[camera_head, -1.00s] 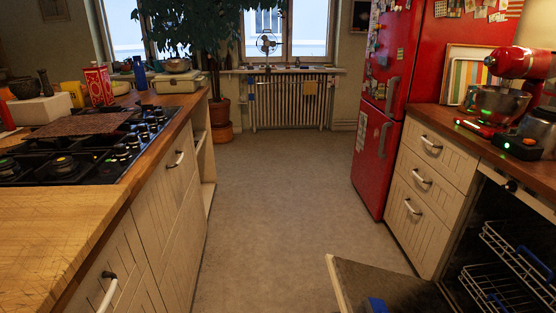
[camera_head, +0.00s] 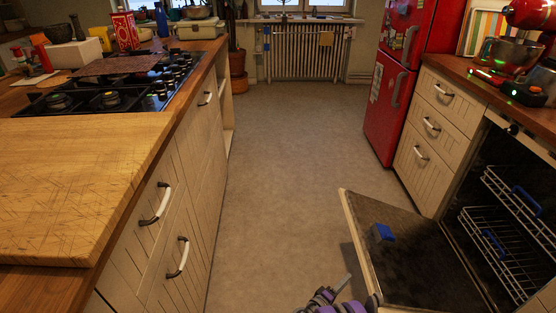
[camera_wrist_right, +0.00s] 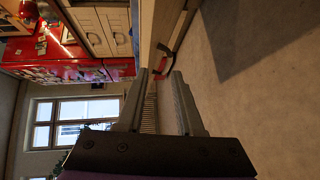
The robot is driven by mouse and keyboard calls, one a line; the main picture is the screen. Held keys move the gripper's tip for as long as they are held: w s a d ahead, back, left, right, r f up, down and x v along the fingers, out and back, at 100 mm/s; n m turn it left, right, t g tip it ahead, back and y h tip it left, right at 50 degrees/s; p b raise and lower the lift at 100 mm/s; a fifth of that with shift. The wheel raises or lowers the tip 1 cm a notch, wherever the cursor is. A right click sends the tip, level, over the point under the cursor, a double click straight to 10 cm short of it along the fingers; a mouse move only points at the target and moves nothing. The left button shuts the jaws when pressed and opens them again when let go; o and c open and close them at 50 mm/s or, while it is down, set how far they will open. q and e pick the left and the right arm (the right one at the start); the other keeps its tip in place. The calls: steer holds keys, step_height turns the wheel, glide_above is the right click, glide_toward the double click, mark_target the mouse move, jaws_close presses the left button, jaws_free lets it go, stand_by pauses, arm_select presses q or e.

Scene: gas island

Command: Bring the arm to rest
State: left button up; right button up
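My right gripper (camera_head: 345,282) shows at the bottom edge of the head view, low beside the near end of the open dishwasher door (camera_head: 405,252). Purple and grey parts of it are visible, mostly cut off by the frame. In the right wrist view, its two grey fingers (camera_wrist_right: 160,74) stand apart with nothing held between them. A cream panel with a dark and red handle (camera_wrist_right: 176,47) lies beyond the fingertips; I cannot tell how far away it is. My left gripper is not in view.
The dishwasher's racks (camera_head: 500,237) show on the right. A wooden counter (camera_head: 80,180) with a gas hob (camera_head: 110,98) runs along the left, with handled drawers below. The red fridge (camera_head: 392,90) stands farther back. The floor (camera_head: 280,170) between is clear.

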steer(key=s+d+r+m+g+y, duration=0.1)
steer(key=s+r+m+g+y, duration=0.2)
steer(key=r, duration=0.6)
steer(key=s+d+r+m+g+y, duration=0.1)
steer(key=s+r+g+y, duration=0.1)
steer(key=s+r, duration=0.55)
steer(key=s+a+r+m+g+y+p, duration=0.1)
steer(key=s+a+r+m+y, duration=0.2)
steer(key=s, duration=0.9)
steer(key=s+a+r+m+g+y, duration=0.1)
steer(key=s+a+r+y, duration=0.35)
steer(key=s, duration=0.65)
arm_select(q)
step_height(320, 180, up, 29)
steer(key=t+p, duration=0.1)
steer(key=p, duration=2.4)
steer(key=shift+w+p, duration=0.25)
steer(key=shift+p, duration=0.05)
arm_select(e)
step_height(320, 180, up, 29)
steer(key=t, duration=0.1)
steer(key=shift+w+a+f+h, duration=0.15)
steer(key=shift+w+f+h, duration=0.05)
steer(key=shift+w+h, duration=0.2)
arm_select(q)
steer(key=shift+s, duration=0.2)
arm_select(e)
steer(key=shift+s, duration=0.1)
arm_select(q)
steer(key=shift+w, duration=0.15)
